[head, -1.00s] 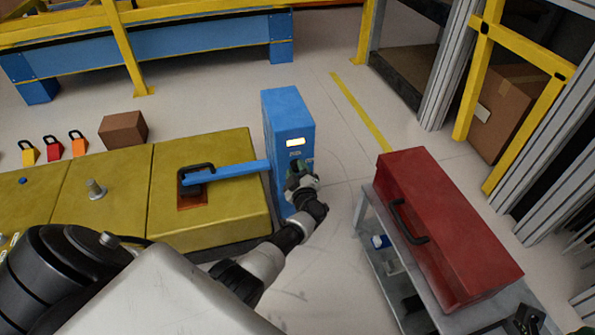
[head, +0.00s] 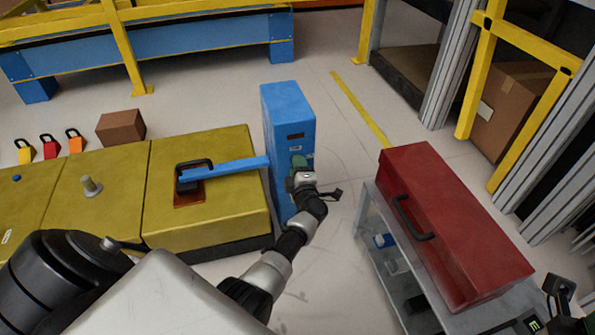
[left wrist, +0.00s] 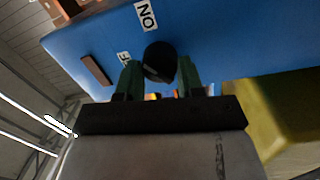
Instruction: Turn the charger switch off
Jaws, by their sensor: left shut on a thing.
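The charger is a tall blue box (head: 285,110) standing at the right end of the yellow unit, with a small dark display (head: 296,136) on its front. My left gripper (head: 300,165) is at the front face, below the display. In the left wrist view its green fingers (left wrist: 160,82) are shut on the round black switch knob (left wrist: 160,60). In the head view the gripper hides the knob. Part of my right gripper (head: 560,292) shows at the lower right edge; its jaws are unclear.
A blue bar (head: 238,167) runs from the charger to a black handle on the yellow unit (head: 240,215). A red toolbox (head: 455,225) lies on a grey cart (head: 368,215) to the right. Open floor (head: 345,160) lies between charger and cart.

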